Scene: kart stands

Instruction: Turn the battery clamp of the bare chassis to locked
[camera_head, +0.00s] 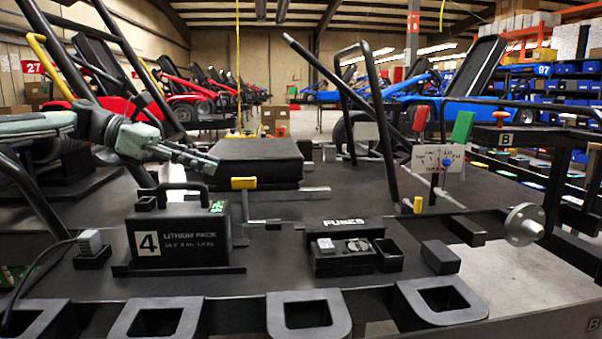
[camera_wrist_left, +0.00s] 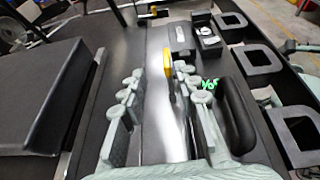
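The battery clamp shows as a yellow-topped lever (camera_head: 243,183) on an upright post beside the black lithium pack (camera_head: 180,241) marked 4. My left gripper (camera_head: 208,160) is above the pack, left of the yellow grip and higher. In the left wrist view, the gripper's two fingers (camera_wrist_left: 158,77) are apart, with nothing held between them. The yellow grip (camera_wrist_left: 167,63) shows just beyond the fingertips, near the right finger; contact cannot be made out. The pack's black handle (camera_wrist_left: 236,115) is right of the fingers.
A black padded block (camera_head: 256,160) stands behind the lever. A fuse box (camera_head: 343,262) and another yellow-tipped lever (camera_head: 417,204) are to the right. Square-holed black holders (camera_head: 308,315) line the front edge. Bare deck (camera_head: 285,240) lies between pack and fuse box.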

